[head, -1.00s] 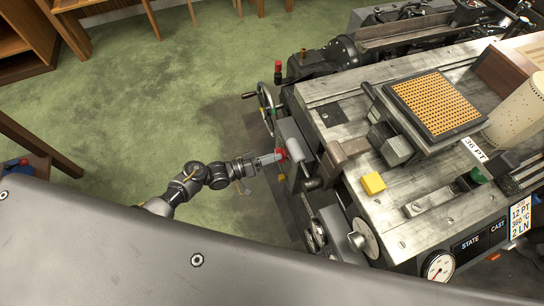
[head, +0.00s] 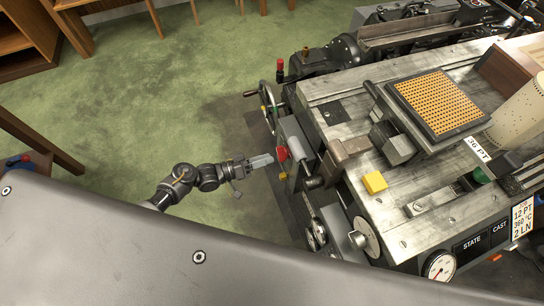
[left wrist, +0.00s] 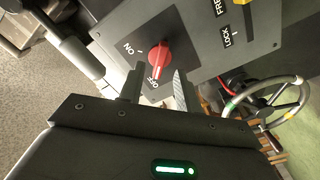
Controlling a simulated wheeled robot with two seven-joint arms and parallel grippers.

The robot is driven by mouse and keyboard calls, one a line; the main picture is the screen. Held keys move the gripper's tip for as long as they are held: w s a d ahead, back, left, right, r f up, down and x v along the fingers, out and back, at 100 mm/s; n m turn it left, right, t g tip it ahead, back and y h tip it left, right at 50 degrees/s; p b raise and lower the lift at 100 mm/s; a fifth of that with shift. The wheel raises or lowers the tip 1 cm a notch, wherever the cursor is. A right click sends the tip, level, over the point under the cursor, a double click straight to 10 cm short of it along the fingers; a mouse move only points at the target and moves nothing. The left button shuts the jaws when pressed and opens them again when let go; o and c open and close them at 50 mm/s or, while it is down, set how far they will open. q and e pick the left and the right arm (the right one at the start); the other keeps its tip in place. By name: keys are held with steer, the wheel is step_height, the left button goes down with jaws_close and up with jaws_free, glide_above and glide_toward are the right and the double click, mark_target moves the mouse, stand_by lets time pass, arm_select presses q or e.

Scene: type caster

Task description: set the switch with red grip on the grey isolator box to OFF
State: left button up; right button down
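The red grip (head: 282,154) sticks out from the left face of the grey isolator box (head: 293,132) on the machine's near-left side. My right gripper is not in view.
A handwheel (head: 266,108) stands beyond the box; it also shows in the left wrist view (left wrist: 285,104). The panel carries a FREE/LOCK slot (left wrist: 247,18). A lever with a dark knob (head: 312,183) juts out beside the box. Green floor (head: 150,95) lies open to the left.

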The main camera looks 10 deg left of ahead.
arm_select(q)
steer(key=v, duration=0.7)
steer(key=shift+b, duration=0.3)
steer(key=shift+s, duration=0.1)
steer(key=w+a+f+m+y, duration=0.1)
steer(key=a+f+y, duration=0.55)
steer(key=f, duration=0.55)
steer(key=s+a+f+g+y, duration=0.1)
steer(key=s+a+f+y, duration=0.15)
steer(key=s+f, duration=0.35)
steer(key=s+a+f+g+y, duration=0.2)
steer(key=s+f+y, duration=0.15)
steer(key=f, duration=0.45)
steer(key=s+d+f+g+y, duration=0.1)
steer(key=s+f+g, duration=0.2)
steer(key=s, duration=1.1)
steer(key=s+d+f+g+y, duration=0.1)
steer(key=s+f, duration=0.6)
steer(key=s, duration=0.7)
steer(key=shift+d+n+g, duration=0.3)
steer(key=shift+d+g, duration=0.15)
steer(key=shift+g, duration=0.55)
